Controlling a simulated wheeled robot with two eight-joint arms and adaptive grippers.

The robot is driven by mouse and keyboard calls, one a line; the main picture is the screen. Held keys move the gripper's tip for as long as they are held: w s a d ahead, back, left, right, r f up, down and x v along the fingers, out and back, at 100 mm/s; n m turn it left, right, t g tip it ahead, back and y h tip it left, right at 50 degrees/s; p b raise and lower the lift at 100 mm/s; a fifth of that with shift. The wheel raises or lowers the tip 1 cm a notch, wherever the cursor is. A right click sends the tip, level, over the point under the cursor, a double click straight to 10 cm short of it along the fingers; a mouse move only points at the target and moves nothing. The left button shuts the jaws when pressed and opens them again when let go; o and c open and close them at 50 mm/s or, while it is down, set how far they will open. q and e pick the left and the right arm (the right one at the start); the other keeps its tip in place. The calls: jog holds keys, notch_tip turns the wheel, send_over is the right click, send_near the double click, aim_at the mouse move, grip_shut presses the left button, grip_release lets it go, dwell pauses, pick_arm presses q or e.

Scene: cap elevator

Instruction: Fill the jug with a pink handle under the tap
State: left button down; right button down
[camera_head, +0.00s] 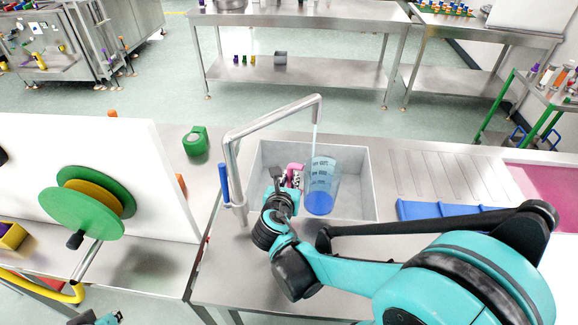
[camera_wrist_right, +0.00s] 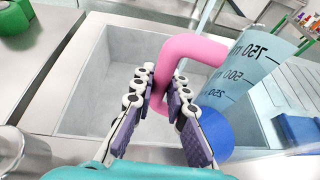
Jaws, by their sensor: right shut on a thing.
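The clear blue jug (camera_head: 325,172) with dark measuring marks is held in the sink under the tap (camera_head: 270,116). A thin pale stream (camera_head: 314,138) runs from the spout down to the jug's mouth. The jug's lower part is a deeper blue (camera_head: 319,203). It looks tilted in the right wrist view (camera_wrist_right: 240,85). My right gripper (camera_head: 291,181) is shut on the pink handle (camera_wrist_right: 190,48), which passes between its fingers (camera_wrist_right: 162,98). A blue lever (camera_head: 224,183) is on the tap's left side. Only a bit of my left gripper (camera_head: 95,318) shows at the bottom edge; its fingers are unclear.
The grey sink (camera_head: 362,190) surrounds the jug. A blue object (camera_head: 430,209) lies on the ribbed drainboard to the right. A white panel with a green reel (camera_head: 82,215) stands left. A green tape-like object (camera_head: 195,142) sits behind the tap. Steel tables stand further back.

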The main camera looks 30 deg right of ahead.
jog(key=shift+a+f, duration=0.1)
jog(key=shift+a, duration=0.25)
jog(key=shift+w, duration=0.1)
jog(key=w+d+f+b, duration=0.2)
jog(key=w+d+b, duration=0.3)
jog(key=w, duration=0.6)
jog(key=shift+w+d+f, duration=0.4)
jog(key=shift+d, duration=0.65)
jog(key=shift+s+d, duration=0.3)
jog(key=shift+d, duration=0.2)
jog(key=shift+w+a, duration=0.1)
jog(key=shift+a, duration=0.05)
